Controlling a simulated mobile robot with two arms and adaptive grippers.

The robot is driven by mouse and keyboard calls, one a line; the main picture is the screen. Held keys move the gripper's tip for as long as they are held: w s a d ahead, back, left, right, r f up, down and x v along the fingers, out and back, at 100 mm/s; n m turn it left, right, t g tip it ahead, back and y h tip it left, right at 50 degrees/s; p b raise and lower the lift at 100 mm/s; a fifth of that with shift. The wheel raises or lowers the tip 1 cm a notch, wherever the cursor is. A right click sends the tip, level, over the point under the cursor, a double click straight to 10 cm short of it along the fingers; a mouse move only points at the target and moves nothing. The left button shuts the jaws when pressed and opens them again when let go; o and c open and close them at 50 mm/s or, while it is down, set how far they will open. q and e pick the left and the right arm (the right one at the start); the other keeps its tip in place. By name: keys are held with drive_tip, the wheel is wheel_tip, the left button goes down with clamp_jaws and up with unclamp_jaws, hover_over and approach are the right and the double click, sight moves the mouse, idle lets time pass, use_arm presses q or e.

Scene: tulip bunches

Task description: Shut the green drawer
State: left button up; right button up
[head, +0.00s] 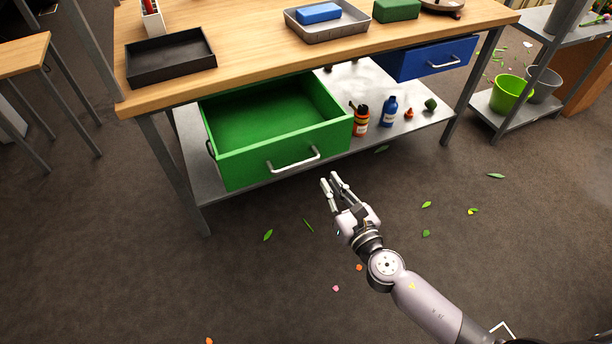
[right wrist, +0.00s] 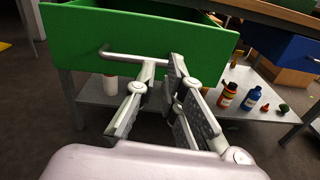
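The green drawer (head: 270,130) is pulled well out from under the wooden tabletop; its inside looks empty. Its silver bar handle (head: 293,161) is on the front panel. My right gripper (head: 330,180) is in front of the drawer, near the handle's right end and lower in the picture. Its fingers are apart with nothing between them. In the right wrist view the green front panel (right wrist: 85,50) fills the upper part, and the handle (right wrist: 122,55) runs behind my fingertips (right wrist: 156,82). I cannot tell whether they touch it. My left gripper is not in view.
A blue drawer (head: 430,60) is under the tabletop at right. Orange (head: 360,122) and blue (head: 388,112) bottles stand on the grey lower shelf (head: 425,115). Trays rest on top. A green bucket (head: 511,93) stands at right. The floor in front is open, with scattered leaves.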

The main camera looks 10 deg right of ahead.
drive_tip(key=shift+s+a+r+n, duration=0.15)
drive_tip(key=shift+a+r+n, duration=0.1)
drive_tip(key=shift+r+n, duration=0.2)
drive_tip(key=shift+c, duration=0.7)
drive_tip(key=shift+a+r, duration=0.1)
drive_tip(key=shift+r, duration=0.1)
clamp_jaws()
approach(300, 138)
drive_tip(key=x, duration=0.6)
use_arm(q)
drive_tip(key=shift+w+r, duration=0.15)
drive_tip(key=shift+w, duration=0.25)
use_arm(e)
drive_tip(key=shift+w+a, duration=0.2)
drive_tip(key=shift+w, duration=0.4)
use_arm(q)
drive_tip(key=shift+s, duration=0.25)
